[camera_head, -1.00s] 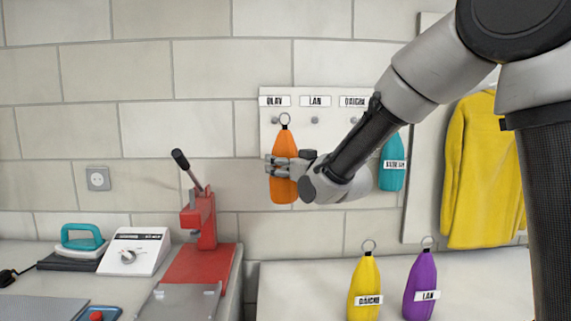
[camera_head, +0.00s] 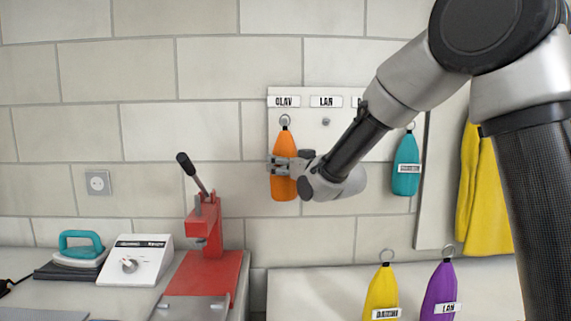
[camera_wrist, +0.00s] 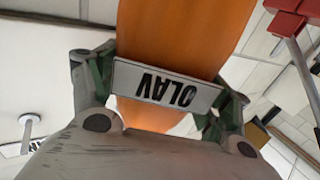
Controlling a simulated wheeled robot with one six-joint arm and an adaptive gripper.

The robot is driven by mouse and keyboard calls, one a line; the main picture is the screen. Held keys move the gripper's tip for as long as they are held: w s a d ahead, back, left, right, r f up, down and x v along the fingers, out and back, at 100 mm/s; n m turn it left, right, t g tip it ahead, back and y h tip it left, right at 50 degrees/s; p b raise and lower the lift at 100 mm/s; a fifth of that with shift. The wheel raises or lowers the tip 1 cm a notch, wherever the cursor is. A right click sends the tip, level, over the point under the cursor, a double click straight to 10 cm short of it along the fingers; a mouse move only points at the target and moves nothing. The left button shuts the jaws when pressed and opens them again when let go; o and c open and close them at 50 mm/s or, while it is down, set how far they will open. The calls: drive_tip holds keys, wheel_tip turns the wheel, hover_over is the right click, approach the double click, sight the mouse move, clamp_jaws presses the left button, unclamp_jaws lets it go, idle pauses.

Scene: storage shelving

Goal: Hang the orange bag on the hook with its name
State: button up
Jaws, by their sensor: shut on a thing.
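The orange bag (camera_head: 286,150) hangs upright in front of the hook board, its ring (camera_head: 284,121) on top just below the OLAV label (camera_head: 284,101). My gripper (camera_head: 284,167) is shut on the bag's middle. The wrist view shows the orange bag (camera_wrist: 180,35) between the fingers, with its name tag OLAV (camera_wrist: 165,88) upside down in the picture. The hook under OLAV is hidden by or merged with the ring. I cannot tell whether the ring is around the hook or only in front of it.
The LAN hook (camera_head: 326,122) is empty. A teal bag (camera_head: 406,165) hangs on the board's right. A yellow bag (camera_head: 381,290) and a purple bag (camera_head: 440,285) stand on the counter below. A red press (camera_head: 206,230) stands at left. My arm covers part of the board.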

drive_tip(key=shift+w+f, duration=0.15)
drive_tip(key=shift+w, duration=1.75)
drive_tip(key=shift+w+f, duration=0.15)
drive_tip(key=shift+w, duration=0.25)
drive_tip(key=shift+w+d+f, duration=0.1)
drive_tip(key=shift+c, duration=1.1)
drive_tip(key=shift+f, duration=0.1)
drive_tip(key=o, duration=2)
drive_tip(key=shift+w+f, duration=0.15)
drive_tip(key=shift+w, duration=0.1)
